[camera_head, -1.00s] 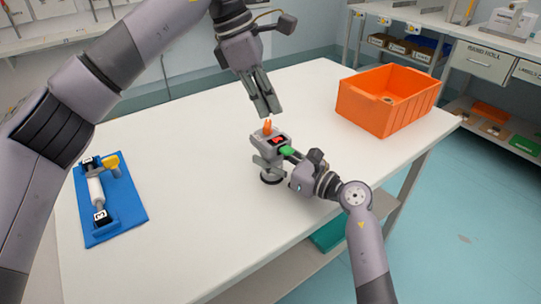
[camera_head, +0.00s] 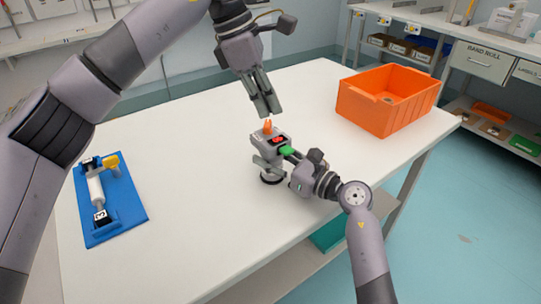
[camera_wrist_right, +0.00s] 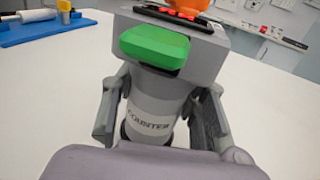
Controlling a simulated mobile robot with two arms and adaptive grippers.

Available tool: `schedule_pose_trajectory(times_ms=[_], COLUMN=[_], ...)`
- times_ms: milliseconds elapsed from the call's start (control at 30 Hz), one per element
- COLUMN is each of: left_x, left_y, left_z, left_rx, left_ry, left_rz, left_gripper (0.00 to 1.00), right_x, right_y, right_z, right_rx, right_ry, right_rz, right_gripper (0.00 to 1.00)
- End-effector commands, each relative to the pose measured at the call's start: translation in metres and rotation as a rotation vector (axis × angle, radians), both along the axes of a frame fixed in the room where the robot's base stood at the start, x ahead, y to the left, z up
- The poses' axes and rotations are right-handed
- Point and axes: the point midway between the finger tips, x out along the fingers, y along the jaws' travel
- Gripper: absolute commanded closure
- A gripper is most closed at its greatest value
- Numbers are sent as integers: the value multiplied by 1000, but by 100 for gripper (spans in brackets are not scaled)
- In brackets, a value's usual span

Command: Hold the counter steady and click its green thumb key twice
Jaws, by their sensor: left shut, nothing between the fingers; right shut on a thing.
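The counter (camera_head: 270,151) stands upright on the white table, a grey body on a dark round base. It has a dark top face with red marks and an orange knob (camera_head: 267,127). Its green thumb key (camera_head: 287,151) faces my right arm. In the right wrist view the counter's labelled column (camera_wrist_right: 155,108) is between the fingers of my right gripper (camera_wrist_right: 162,112), below the green key (camera_wrist_right: 155,47). My right gripper is shut on the counter. My left gripper (camera_head: 267,108) is shut and empty, pointing down just above the orange knob, with a small gap showing.
A blue board (camera_head: 121,208) with a white roller and a yellow part lies at the table's left. An orange crate (camera_head: 372,105) stands at the back right. The white table (camera_head: 190,150) is clear between board and counter. Shelves with drawers stand beyond.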

Motion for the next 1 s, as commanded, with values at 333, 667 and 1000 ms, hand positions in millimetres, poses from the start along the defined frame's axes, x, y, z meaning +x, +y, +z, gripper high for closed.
schedule_pose_trajectory(times_ms=[333, 667, 1000], left_x=[0, 0, -8], left_y=[-3, -31, -44], left_z=[-3, -4, 13], left_rx=[-5, -123, -244], left_ry=[-30, -347, -540], left_rz=[1, 33, 57], left_gripper=[100, 100, 100], right_x=[0, 0, 0], right_y=[0, 0, 0], right_z=[-1, -1, -1], right_rx=[-1, 0, -1], right_ry=[1, 1, 1], right_rz=[0, 0, 0], right_gripper=[93, 93, 93])
